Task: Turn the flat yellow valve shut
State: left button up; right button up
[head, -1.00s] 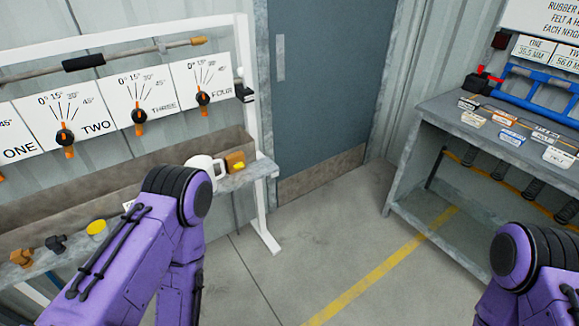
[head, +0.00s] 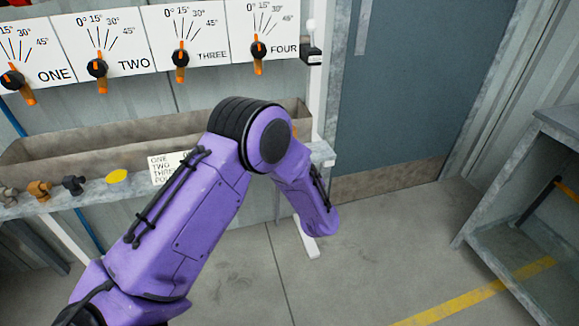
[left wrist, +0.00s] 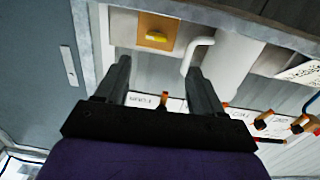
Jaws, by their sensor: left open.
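My left gripper (left wrist: 158,68) is open and empty in the left wrist view. Just beyond its fingertips, between their lines, is an orange-brown block (left wrist: 178,25) with a small flat yellow piece (left wrist: 155,38) on it. The fingers are not seen touching it. In the head view my left arm hides most of this block and the gripper. A separate flat yellow disc (head: 116,176) lies on the shelf, left of my arm. I cannot tell from the pictures which yellow piece is the valve. My right gripper is not in view.
A white mug (left wrist: 228,65) stands close beside the block. Several orange-handled dials (head: 181,57) line the panel above the trough (head: 90,145). Brown and black fittings (head: 40,190) sit on the shelf's left. A grey bench (head: 540,190) stands right; the floor (head: 380,235) between is clear.

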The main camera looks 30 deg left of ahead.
pick_arm(q)
jog(key=shift+y, duration=0.3)
jog(key=x, duration=1.2)
jog(key=shift+w+d, duration=0.35)
jog(key=shift+d, duration=0.05)
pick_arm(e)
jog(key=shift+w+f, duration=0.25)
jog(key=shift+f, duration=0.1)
pick_arm(q)
jog(key=c, duration=1.1)
jog(key=shift+o, duration=0.2)
